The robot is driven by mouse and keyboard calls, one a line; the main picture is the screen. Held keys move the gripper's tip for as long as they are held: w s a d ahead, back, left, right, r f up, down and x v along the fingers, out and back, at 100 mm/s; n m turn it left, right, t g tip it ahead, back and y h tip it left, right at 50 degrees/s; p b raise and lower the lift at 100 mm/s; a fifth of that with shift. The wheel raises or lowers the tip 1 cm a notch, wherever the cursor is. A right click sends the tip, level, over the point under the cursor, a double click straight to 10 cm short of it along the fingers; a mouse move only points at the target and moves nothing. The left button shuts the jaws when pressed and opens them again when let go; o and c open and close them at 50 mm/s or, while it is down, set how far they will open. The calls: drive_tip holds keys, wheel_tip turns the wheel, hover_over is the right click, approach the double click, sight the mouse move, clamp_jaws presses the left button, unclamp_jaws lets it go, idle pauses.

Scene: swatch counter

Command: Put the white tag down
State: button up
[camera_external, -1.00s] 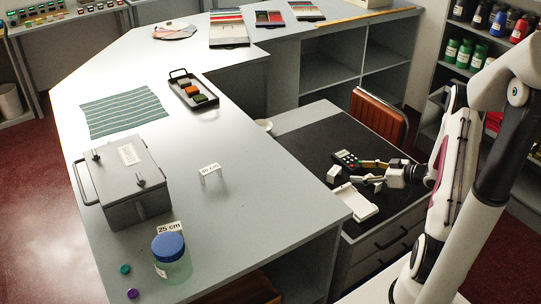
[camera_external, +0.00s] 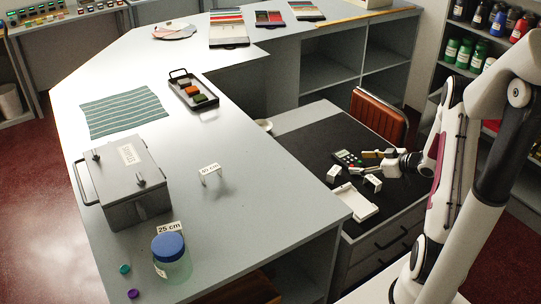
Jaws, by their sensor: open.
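A small white tag (camera_external: 373,183) stands on the black counter top (camera_external: 318,141), beside the right edge of a flat white tray-like piece (camera_external: 352,203). A second small white tag (camera_external: 333,173) stands to its left. My gripper (camera_external: 368,163) is open, with its fingers pointing left. It is just behind the nearer tag in the picture and looks apart from it. The lettering on both of these tags is too small to read.
A dark calculator-like device (camera_external: 348,158) lies just left of my fingertips. An orange-brown chair (camera_external: 379,115) stands behind. On the grey counter are a grey box (camera_external: 122,182), a blue-lidded jar (camera_external: 170,258) and a dark tray (camera_external: 194,91).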

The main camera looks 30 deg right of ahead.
wheel_tip(320, 180, up, 12)
drive_tip(key=w+m+g+h, duration=0.1)
drive_tip(key=w+h, duration=0.1)
drive_tip(key=h, duration=0.3)
drive_tip(key=s+a+r+m+g+h, duration=0.2)
drive_tip(key=s+a+r, duration=0.4)
drive_tip(key=r, duration=0.2)
drive_tip(key=s+a+r+g+y, duration=0.1)
drive_tip(key=s+a, duration=0.8)
drive_tip(key=s, duration=0.2)
drive_tip(key=s+a+r+m+g+y, duration=0.1)
drive_tip(key=s+a+g+y, duration=0.1)
drive_tip(key=s+a, duration=0.8)
drive_tip(key=shift+s+m+y, duration=0.3)
drive_tip(key=shift+s, duration=0.95)
drive_tip(key=shift+a+r, duration=0.1)
drive_tip(key=c, duration=0.6)
drive_tip(key=shift+o, duration=0.2)
